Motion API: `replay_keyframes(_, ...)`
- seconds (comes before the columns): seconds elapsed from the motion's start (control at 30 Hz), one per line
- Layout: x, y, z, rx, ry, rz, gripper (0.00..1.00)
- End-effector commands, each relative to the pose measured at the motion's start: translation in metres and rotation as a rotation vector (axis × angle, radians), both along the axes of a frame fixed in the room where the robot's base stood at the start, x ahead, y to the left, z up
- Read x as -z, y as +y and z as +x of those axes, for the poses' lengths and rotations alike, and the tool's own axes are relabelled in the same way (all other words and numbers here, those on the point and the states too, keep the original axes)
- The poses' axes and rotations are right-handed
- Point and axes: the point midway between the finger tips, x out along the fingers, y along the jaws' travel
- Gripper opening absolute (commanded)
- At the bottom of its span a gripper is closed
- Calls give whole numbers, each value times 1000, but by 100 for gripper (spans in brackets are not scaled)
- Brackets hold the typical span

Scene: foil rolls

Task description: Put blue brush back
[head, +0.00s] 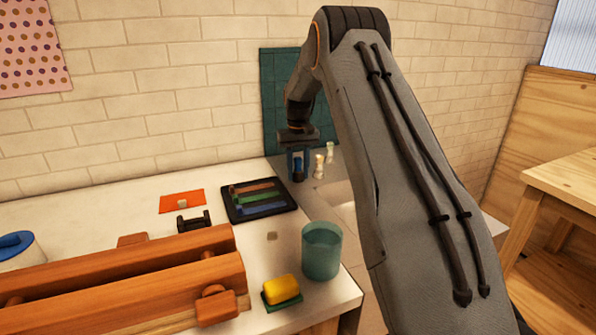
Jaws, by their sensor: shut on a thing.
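My gripper (299,170) points down near the wall, behind and right of the black tray. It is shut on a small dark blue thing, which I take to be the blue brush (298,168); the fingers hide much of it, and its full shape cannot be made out. Whether its lower end touches the surface cannot be told. Two small cream-coloured pieces (319,166) stand just right of the gripper.
A black tray (284,209) with brown, green and blue strips lies left of the gripper. A teal cup (322,251), a yellow sponge (281,289) and a large wooden rack (120,280) stand nearer. A teal panel (277,90) leans on the wall behind the gripper.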

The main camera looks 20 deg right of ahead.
Motion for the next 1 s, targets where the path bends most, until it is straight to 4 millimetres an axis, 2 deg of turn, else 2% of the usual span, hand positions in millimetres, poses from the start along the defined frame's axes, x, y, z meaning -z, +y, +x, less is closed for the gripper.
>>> replay_keyframes(0.9,7,0,0,0,0,0,9)
replay_keyframes(0.93,8,0,0,0,0,0,37)
replay_keyframes(1.0,8,0,0,0,0,0,48)
